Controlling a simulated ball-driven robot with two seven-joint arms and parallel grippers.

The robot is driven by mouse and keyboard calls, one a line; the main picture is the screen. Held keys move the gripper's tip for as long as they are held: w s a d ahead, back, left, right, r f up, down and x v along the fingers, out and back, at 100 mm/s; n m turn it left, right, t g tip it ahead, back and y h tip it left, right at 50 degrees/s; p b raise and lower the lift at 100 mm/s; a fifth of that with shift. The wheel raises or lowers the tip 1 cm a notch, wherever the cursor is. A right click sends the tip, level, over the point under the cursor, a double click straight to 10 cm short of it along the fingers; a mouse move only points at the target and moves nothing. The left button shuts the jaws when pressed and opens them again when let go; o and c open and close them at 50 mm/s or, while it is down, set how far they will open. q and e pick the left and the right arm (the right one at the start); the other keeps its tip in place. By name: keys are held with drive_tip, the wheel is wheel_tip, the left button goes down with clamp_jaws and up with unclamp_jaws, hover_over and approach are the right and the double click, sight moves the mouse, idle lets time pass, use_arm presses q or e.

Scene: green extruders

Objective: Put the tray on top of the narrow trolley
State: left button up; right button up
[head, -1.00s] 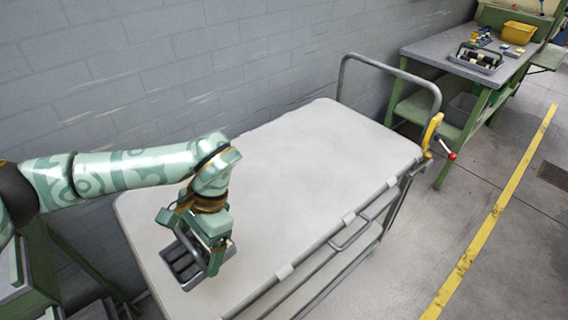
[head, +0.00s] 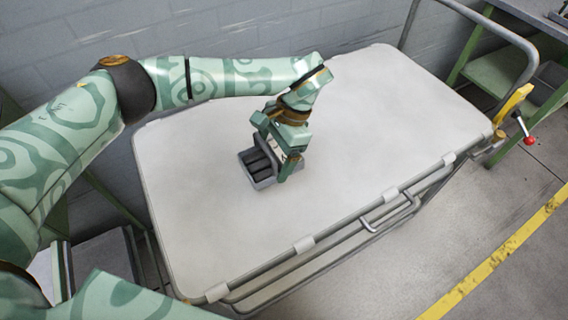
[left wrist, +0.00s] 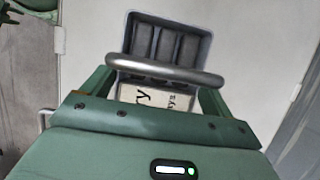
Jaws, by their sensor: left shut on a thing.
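The tray (head: 262,182) is a small grey box with dark cylindrical items and a metal carrying bar. My left gripper (head: 283,160) is shut on it from above, near the middle of the white trolley top (head: 375,110). I cannot tell if the tray touches the top or hangs just above it. In the left wrist view the tray (left wrist: 207,45) shows beyond the metal bar (left wrist: 165,72), which crosses between the fingers. Pale labels with lettering show below the bar. The gripper hides part of the tray. My right gripper is out of view.
The trolley has a raised grey push handle (head: 533,62) at its far right end and a yellow part (head: 512,103) with a red knob. Its top is otherwise bare. A grey brick wall (head: 220,30) runs behind. A green workbench (head: 500,68) stands at upper right.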

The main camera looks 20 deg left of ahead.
sight(282, 156)
use_arm(q)
drive_tip(key=shift+w+d+f+b, duration=0.15)
drive_tip(key=shift+w+f, duration=0.1)
drive_tip(key=shift+f, duration=0.25)
drive_tip(key=shift+w+d+f+b, duration=0.15)
drive_tip(key=shift+w+f, duration=0.1)
drive_tip(key=shift+f, duration=0.2)
drive_tip(key=shift+w+d+f+b, duration=0.35)
drive_tip(key=shift+w+f+b, duration=0.1)
drive_tip(key=shift+w+f, duration=0.15)
wheel_tip(282, 156, down, 3)
drive_tip(key=shift+f+b, duration=0.1)
drive_tip(key=shift+b, duration=0.45)
drive_tip(key=shift+r, duration=0.2)
drive_tip(key=o, duration=1)
drive_tip(key=shift+f, duration=0.15)
drive_tip(key=shift+c, duration=0.2)
drive_tip(key=p+v, duration=0.2)
drive_tip(key=v, duration=1)
drive_tip(key=shift+p, duration=0.4)
